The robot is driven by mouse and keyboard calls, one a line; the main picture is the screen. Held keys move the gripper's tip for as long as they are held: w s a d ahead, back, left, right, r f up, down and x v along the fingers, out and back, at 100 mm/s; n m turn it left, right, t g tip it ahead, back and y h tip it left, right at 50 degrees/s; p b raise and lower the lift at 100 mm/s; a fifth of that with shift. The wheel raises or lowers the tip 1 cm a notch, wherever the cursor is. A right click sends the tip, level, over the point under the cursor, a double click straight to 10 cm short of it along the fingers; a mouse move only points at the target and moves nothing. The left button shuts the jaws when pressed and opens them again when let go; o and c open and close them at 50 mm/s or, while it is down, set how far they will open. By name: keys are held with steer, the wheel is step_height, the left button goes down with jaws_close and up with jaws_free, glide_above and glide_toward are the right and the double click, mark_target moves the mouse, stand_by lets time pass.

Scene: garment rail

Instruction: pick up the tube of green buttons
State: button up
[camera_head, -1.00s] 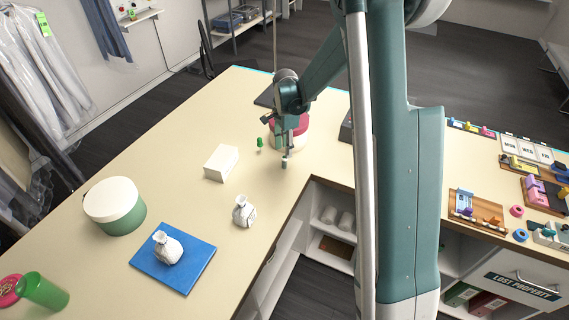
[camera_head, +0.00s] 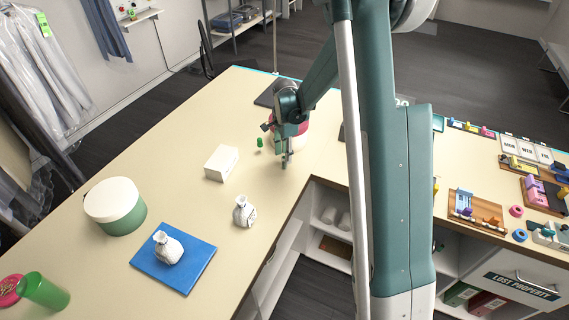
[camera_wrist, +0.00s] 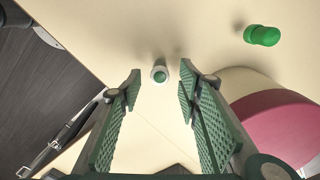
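A small upright tube (camera_wrist: 159,75) with a pale rim and a green middle stands on the counter in the wrist view, seen from above. It is most likely the tube of green buttons. My gripper (camera_wrist: 162,80) is open, with its green padded fingers on either side of the tube's line and no visible contact. In the head view my gripper (camera_head: 287,160) points down at the counter, and the tube is hard to make out there. A small solid green object (camera_head: 260,143) stands to the left; it also shows in the wrist view (camera_wrist: 262,36).
A pink and white round tub (camera_wrist: 275,120) is close to my right finger. The counter edge is close by.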

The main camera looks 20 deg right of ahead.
mark_target(284, 157)
steer(key=shift+a+f+p, duration=0.15)
steer(key=shift+f+p, duration=0.2)
steer(key=shift+f, duration=1.9)
steer(key=c, duration=1)
